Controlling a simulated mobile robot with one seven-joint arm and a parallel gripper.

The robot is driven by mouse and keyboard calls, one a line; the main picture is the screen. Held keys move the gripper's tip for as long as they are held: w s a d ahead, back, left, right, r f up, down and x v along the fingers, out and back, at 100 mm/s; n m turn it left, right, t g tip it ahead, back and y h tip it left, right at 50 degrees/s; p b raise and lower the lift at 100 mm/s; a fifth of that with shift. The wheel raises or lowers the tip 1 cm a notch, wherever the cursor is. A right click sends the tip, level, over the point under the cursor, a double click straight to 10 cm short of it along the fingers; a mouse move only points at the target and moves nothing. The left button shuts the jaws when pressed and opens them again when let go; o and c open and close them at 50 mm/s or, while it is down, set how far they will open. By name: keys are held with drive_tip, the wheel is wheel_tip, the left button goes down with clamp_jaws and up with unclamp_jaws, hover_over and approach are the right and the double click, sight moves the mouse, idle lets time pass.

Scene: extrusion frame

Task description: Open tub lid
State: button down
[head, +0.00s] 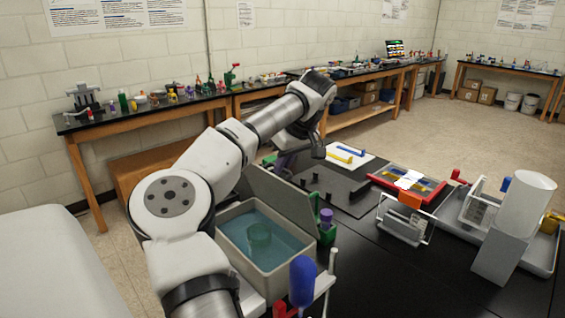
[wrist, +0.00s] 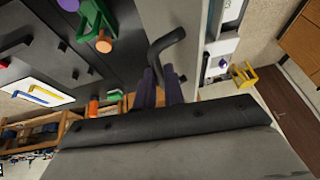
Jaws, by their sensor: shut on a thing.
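The grey tub (head: 223,262) stands on the black table, with blue liquid and a green round thing (head: 259,236) inside. Its lid (head: 283,203) is raised and tilted up along the tub's far side, so the inside shows. In the wrist view, my gripper (wrist: 160,82) has its dark purple fingers shut on the black bent handle (wrist: 167,46) of the lid, whose grey panel (wrist: 168,14) lies behind it. In the head view the fingers are mostly hidden behind the lid and my arm.
A green and purple item (head: 327,226) stands close to the tub's right side. A blue-handled tool (head: 302,280) stands in front. A red tray (head: 408,188), a wire rack (head: 405,222) and a white cylinder (head: 532,195) are to the right.

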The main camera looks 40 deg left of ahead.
drive_tip(key=c, duration=1.8)
unclamp_jaws()
drive_tip(key=shift+d+f, duration=0.15)
drive_tip(key=shift+f, duration=0.25)
drive_tip(key=o, duration=0.3)
drive_tip(key=shift+w, duration=0.3)
drive_tip(key=shift+s+r, duration=0.15)
drive_tip(key=shift+r, duration=0.1)
drive_tip(key=v, duration=0.7)
drive_tip(key=shift+r, duration=0.15)
